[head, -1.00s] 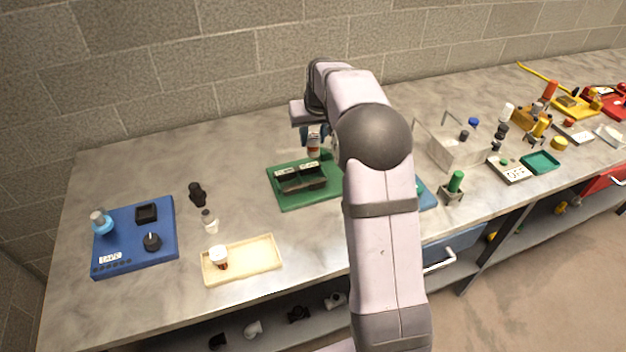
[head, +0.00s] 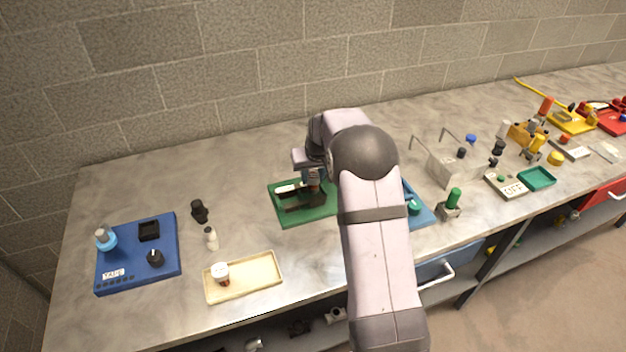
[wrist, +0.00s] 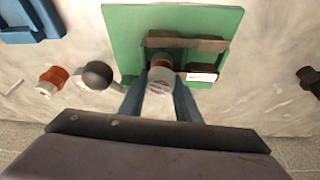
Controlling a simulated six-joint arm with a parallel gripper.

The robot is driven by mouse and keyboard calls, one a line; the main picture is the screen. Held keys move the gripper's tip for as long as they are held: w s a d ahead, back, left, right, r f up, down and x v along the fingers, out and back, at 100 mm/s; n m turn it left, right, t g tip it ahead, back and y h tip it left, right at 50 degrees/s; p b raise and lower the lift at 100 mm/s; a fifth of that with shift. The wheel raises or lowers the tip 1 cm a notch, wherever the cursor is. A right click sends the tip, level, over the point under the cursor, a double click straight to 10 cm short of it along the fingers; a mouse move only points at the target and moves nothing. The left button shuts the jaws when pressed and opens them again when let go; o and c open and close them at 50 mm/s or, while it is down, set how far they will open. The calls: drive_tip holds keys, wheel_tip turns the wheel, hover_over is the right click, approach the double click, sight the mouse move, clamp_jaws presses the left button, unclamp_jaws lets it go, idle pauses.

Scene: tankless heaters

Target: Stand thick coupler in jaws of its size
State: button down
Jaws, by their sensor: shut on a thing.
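My gripper (head: 312,182) is shut on a coupler with a pale, clear-looking end and a copper-brown end. In the wrist view the coupler (wrist: 159,82) sits between the two blue fingers, pale end toward the camera. The dark jaws (head: 297,200) stand on a green board (head: 285,217) with white labels. In the wrist view the coupler is over or in one end of the jaws (wrist: 185,42), beside the white label (wrist: 201,77). I cannot tell whether its lower end touches the board or the jaw faces. My arm hides the board's right side in the head view.
A cream tray (head: 262,281) holds a white-and-copper piece (head: 220,273). A blue board (head: 135,275) is at the left, with a black fitting (head: 199,211) and white bottle (head: 211,238) nearby. In the wrist view an orange-white piece (wrist: 53,80) and a dark round piece (wrist: 97,75) lie beside the green board.

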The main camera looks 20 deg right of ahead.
drive_tip(key=shift+f, duration=1.05)
drive_tip(key=shift+f, duration=0.15)
drive_tip(key=c, duration=1.3)
unclamp_jaws()
drive_tip(key=shift+c, duration=0.2)
drive_tip(key=shift+r+p, duration=0.2)
drive_tip(key=shift+p, duration=0.1)
drive_tip(key=b+v, duration=0.3)
drive_tip(key=v, duration=0.9)
